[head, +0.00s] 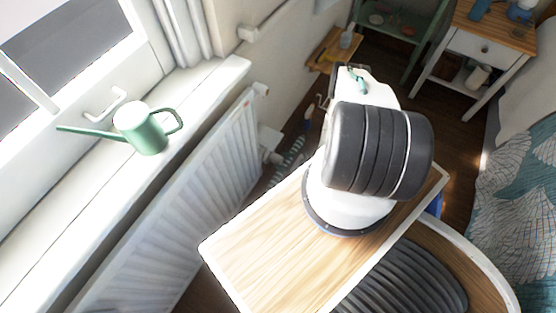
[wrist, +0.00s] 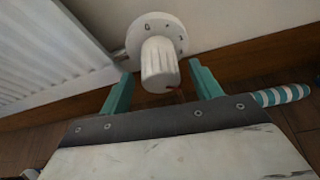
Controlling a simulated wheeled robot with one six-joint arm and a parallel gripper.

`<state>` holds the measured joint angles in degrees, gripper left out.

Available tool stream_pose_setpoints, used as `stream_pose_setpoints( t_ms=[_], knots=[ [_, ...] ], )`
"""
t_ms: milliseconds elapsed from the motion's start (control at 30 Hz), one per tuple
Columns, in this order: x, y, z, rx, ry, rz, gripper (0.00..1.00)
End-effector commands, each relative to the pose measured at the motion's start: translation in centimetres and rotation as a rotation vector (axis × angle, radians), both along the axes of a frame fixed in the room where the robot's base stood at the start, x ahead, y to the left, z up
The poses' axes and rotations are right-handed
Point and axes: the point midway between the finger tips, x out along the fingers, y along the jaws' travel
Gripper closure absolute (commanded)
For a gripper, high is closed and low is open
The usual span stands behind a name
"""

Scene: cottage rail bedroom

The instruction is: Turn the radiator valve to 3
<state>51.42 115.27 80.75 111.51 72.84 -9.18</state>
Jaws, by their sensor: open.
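The radiator valve shows in the wrist view as a ribbed white knob (wrist: 160,66) in front of a round white dial plate (wrist: 152,22) with dark marks. The marks are too small to read for sure. A small reddish mark shows near the knob's front end. My gripper (wrist: 161,72) is open, with one teal finger on each side of the knob and visible gaps to it. The white radiator (head: 190,210) stands under the window sill in the head view, and a white valve-like fitting (head: 270,150) is at its far end. My arm hides the gripper there.
A green watering can (head: 140,130) stands on the sill (head: 95,190). A teal-and-white striped thing (wrist: 283,94) lies on the floor right of the valve. A small wooden shelf (head: 330,50) and a white side table (head: 487,45) are farther back.

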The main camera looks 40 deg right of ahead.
Motion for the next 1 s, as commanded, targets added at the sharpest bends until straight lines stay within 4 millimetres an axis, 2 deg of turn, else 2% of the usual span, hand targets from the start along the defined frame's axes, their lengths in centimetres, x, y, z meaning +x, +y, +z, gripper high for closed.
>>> stream_pose_setpoints(
  t_ms=[200,567,700,733,1000],
  knots=[
    [2.0,0.9,-0.9,0.000,0.001,0.003,0.36],
    [2.4,1.0,-1.0,0.000,0.000,0.001,0.36],
    [2.4,1.0,-1.0,0.000,0.000,0.001,0.75],
    [2.4,1.0,-1.0,0.000,0.000,0.001,0.81],
    [2.4,0.9,-1.0,0.018,0.006,0.001,0.81]
  ],
)
